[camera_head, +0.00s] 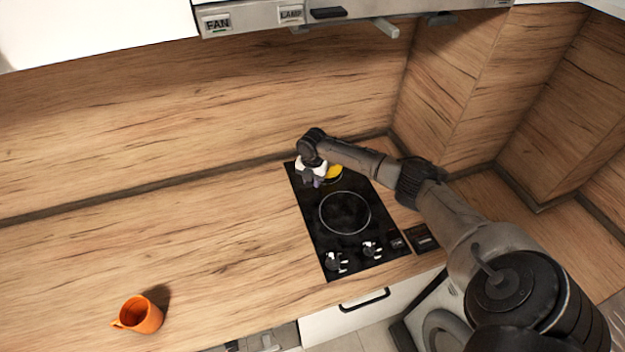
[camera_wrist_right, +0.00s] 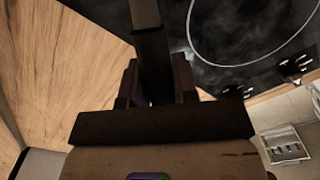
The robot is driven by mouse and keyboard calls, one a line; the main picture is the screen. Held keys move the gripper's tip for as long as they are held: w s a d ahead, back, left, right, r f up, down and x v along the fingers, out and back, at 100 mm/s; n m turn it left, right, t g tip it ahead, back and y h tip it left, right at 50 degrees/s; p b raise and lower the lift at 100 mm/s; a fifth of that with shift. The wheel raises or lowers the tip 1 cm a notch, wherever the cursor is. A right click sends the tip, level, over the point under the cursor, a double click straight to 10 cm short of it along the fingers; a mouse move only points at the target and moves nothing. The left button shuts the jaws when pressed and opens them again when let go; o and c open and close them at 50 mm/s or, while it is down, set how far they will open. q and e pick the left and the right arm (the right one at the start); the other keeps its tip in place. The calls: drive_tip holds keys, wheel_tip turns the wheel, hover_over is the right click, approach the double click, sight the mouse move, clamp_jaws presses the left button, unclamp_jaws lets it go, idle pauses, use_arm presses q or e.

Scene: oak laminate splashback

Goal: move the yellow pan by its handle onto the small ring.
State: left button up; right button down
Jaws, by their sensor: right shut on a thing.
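The yellow pan (camera_head: 334,174) is at the back of the black hob, partly covered by my right gripper (camera_head: 314,180) and arm. In the right wrist view my right gripper (camera_wrist_right: 157,80) is shut on the pan's dark handle (camera_wrist_right: 148,50), which runs between its two fingers. The small ring cannot be made out; the back of the hob is hidden by the pan and the gripper. I cannot tell whether the pan touches the hob. My left gripper is not in view.
The large ring (camera_head: 345,213) in the middle of the hob (camera_head: 318,232) is bare. Two knobs (camera_head: 371,250) stand at its front. An orange mug (camera_head: 141,315) is on the counter at front left. The hood (camera_head: 255,18) hangs above. The left counter is mostly clear.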

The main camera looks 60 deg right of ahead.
drive_tip(key=shift+f, duration=0.15)
drive_tip(key=shift+f+b, duration=0.3)
idle(0.4)
drive_tip(key=c, duration=1)
unclamp_jaws()
drive_tip(key=shift+w+d, duration=0.1)
drive_tip(key=shift+c, duration=0.2)
drive_tip(key=shift+o, duration=1.2)
drive_tip(key=shift+f, duration=0.1)
